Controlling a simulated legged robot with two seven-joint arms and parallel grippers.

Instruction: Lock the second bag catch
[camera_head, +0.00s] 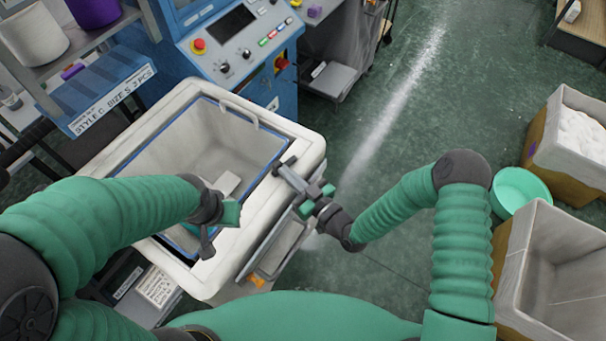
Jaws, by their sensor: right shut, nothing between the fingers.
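A thin pale handle (240,112) shows at the far edge. My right gripper (288,170) is shut and empty at the bag's right rim, by the frame's corner; I cannot tell whether it touches. My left gripper (219,232) is over the near end of the opening; its jaw state is unclear. The catches are too small or hidden to make out.
A blue machine panel (245,45) with a red button stands behind the bin. A shelf label (112,100) is at the left. The green floor (400,120) between is clear.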

